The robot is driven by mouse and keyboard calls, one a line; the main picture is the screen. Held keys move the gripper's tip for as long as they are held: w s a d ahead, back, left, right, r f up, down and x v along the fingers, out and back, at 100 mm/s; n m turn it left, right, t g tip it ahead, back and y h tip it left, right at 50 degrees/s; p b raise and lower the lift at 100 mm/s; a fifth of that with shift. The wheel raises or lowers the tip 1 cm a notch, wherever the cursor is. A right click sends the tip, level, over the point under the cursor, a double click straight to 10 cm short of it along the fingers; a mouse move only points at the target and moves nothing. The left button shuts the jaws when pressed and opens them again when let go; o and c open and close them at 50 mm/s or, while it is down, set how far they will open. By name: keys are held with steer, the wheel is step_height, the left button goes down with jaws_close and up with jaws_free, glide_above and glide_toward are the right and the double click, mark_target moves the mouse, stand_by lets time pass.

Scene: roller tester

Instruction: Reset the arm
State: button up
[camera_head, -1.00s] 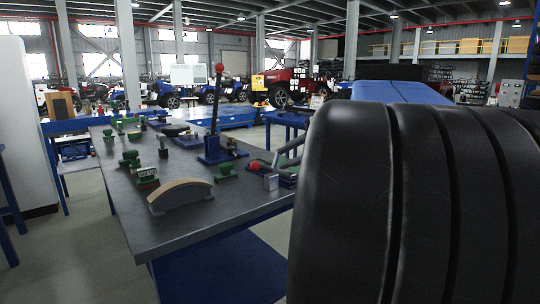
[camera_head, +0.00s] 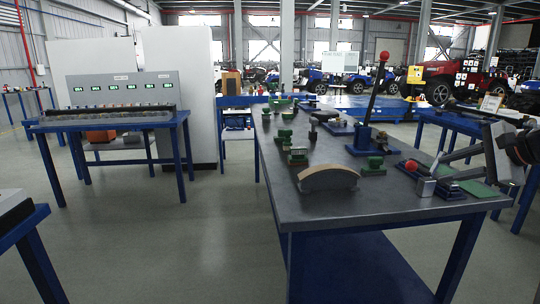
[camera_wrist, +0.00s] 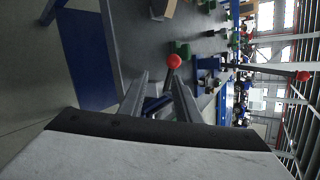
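My gripper (camera_head: 438,148) is over the right end of the dark grey worktable (camera_head: 375,208) in the head view. Its two grey fingers are apart, and I see nothing held between them. In the wrist view my gripper (camera_wrist: 158,78) also shows spread fingers. A red ball knob (camera_wrist: 174,61) appears just past the fingertips there, close to the right finger; I cannot tell whether they touch. In the head view the red knob (camera_head: 411,165) is left of the fingers, near a small silver block (camera_head: 426,187). Part of my arm is cut off at the right edge.
A tall lever with a red knob (camera_head: 384,57) stands on the table, left of my gripper. A curved tan-topped block (camera_head: 328,180) and several green parts lie farther left. A control cabinet (camera_head: 123,89) stands behind a blue-legged bench. The floor (camera_head: 190,240) between is clear.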

steer(key=s+a+f+n+g, duration=0.2)
steer(key=s+a+f+n, duration=0.15)
steer(key=a+f, duration=0.35)
steer(key=s+a+f+n+g, duration=0.25)
steer(key=a+f+n, duration=0.25)
steer(key=a, duration=0.4)
steer(key=s+a+f+n+g+h, duration=0.1)
steer(key=s+a+f+n+h, duration=0.2)
steer(key=s+f+n, duration=0.8)
steer(key=shift+s+a, duration=0.3)
steer(key=shift+a, duration=0.8)
